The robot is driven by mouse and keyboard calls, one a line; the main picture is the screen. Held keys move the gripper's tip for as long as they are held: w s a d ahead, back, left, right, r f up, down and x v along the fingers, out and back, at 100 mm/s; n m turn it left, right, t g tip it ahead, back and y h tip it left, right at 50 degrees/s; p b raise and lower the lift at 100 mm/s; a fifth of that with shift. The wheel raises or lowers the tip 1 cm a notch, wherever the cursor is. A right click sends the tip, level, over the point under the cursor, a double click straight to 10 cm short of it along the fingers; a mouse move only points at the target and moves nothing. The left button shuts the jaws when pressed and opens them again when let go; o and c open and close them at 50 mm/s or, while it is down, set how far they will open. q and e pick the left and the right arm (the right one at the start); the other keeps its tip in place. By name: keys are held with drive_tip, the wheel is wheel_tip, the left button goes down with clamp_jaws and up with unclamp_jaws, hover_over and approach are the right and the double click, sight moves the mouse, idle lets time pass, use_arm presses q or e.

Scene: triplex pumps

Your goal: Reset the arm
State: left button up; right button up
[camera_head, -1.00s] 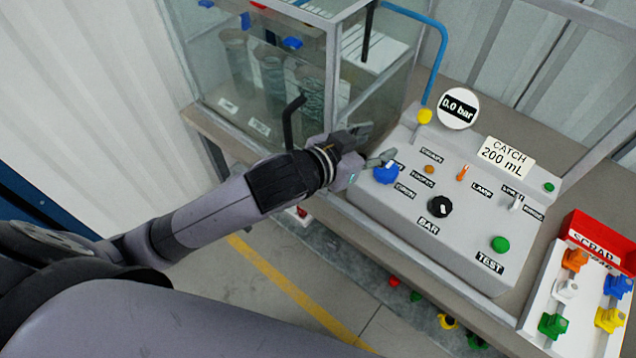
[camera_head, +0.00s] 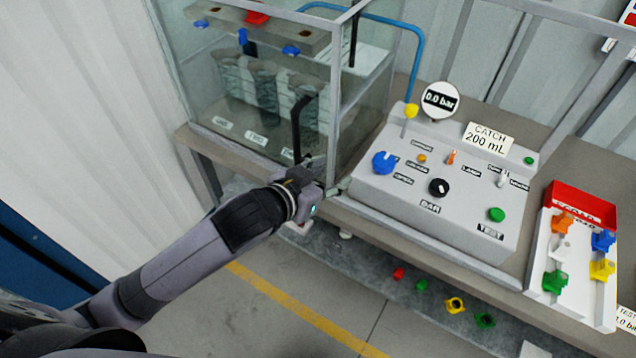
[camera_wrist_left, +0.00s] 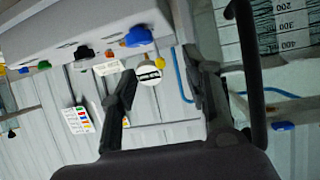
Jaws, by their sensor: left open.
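My left arm comes in from the left in the head view. Its gripper (camera_head: 325,180) is open and empty, by the front edge of the bench, to the left of the grey control panel (camera_head: 445,215). It is apart from the blue knob (camera_head: 384,162). In the left wrist view the two dark fingers of the left gripper (camera_wrist_left: 163,85) stand apart with nothing between them. The blue knob (camera_wrist_left: 138,37) shows beyond them, on the panel at the upper left. My right gripper is in neither view.
A glass tank (camera_head: 345,95) stands left of the panel, with a black bent handle (camera_head: 297,125) close to my gripper. A white tray (camera_head: 545,285) of coloured fittings and a red scrap bin (camera_head: 580,200) are at right. Several coloured pieces lie on the floor (camera_head: 300,300).

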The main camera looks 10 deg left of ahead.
use_arm(q)
drive_tip(key=shift+w+d+f, duration=0.1)
drive_tip(key=shift+w+f, duration=0.05)
idle(0.3)
drive_tip(key=s+a+f+n+g+y, duration=0.1)
drive_tip(key=s+a+f+g+y, duration=0.15)
drive_tip(key=s+a+f, duration=0.35)
drive_tip(key=s+a+f+n+g+y, duration=0.1)
drive_tip(key=s+a+f+g, duration=0.2)
drive_tip(key=s, duration=0.6)
drive_tip(key=s+a+f+n+g+y, duration=0.1)
drive_tip(key=s+a+f+g, duration=0.2)
drive_tip(key=s+f, duration=0.35)
drive_tip(key=s+f+g, duration=0.1)
drive_tip(key=s+f, duration=0.2)
drive_tip(key=f, duration=2.4)
drive_tip(key=s+a+f+g, duration=0.1)
drive_tip(key=s+a+f, duration=0.2)
drive_tip(key=s+f, duration=1.2)
drive_tip(key=shift+s+f+y, duration=0.15)
drive_tip(key=shift+s+y, duration=0.2)
drive_tip(key=shift+s, duration=0.4)
